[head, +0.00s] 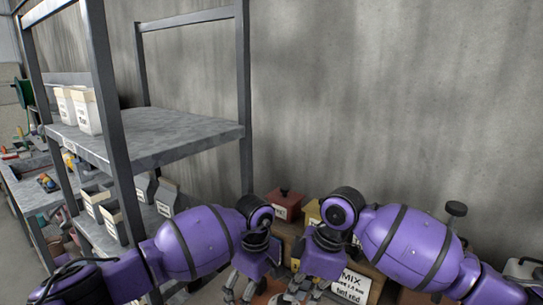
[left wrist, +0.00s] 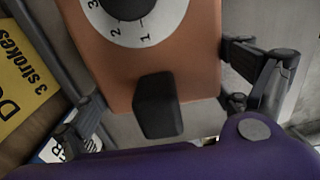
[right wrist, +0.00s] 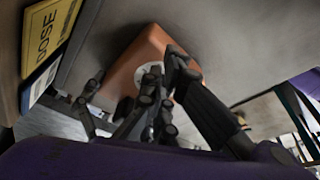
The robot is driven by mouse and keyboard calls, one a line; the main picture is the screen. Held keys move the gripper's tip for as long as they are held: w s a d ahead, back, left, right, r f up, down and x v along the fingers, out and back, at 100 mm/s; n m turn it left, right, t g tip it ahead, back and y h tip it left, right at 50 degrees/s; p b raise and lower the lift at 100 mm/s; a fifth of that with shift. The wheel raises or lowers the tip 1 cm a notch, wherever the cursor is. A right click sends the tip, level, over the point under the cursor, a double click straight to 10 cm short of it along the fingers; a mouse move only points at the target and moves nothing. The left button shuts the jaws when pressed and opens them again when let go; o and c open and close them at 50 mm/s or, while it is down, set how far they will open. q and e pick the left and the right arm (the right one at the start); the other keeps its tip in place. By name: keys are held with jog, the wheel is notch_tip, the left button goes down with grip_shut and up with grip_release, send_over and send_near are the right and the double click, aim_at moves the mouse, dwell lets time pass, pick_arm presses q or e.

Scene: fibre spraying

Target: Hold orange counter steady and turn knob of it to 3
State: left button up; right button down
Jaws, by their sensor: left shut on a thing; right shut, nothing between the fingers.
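The orange counter (left wrist: 188,50) fills the middle of the left wrist view. Its white dial (left wrist: 165,22) shows the numbers 1, 2 and 3, with a dark round knob (left wrist: 126,6) cut off by the top edge. A black block-shaped lever (left wrist: 157,105) sticks out below the dial. My left gripper (left wrist: 160,108) has a finger on each side of the counter and is shut on it. In the right wrist view the counter (right wrist: 150,45) is tilted, and my right gripper (right wrist: 160,85) is shut and empty in front of its dial, hiding the knob. Knob contact is unclear.
A grey metal shelf (head: 170,135) with white bins (head: 84,110) stands at the left. A red box (head: 284,204) and a MIX sign (head: 350,287) are by my arms. A yellow DOSE sign (right wrist: 48,40) is beside the counter. The concrete wall (head: 400,90) is behind.

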pick_arm(q)
jog(key=shift+w+a, duration=0.15)
pick_arm(e)
jog(key=v, duration=0.2)
jog(key=a+v, duration=0.1)
jog(key=v, duration=0.2)
jog(key=shift+r, duration=0.5)
pick_arm(q)
jog(key=o, duration=1.4)
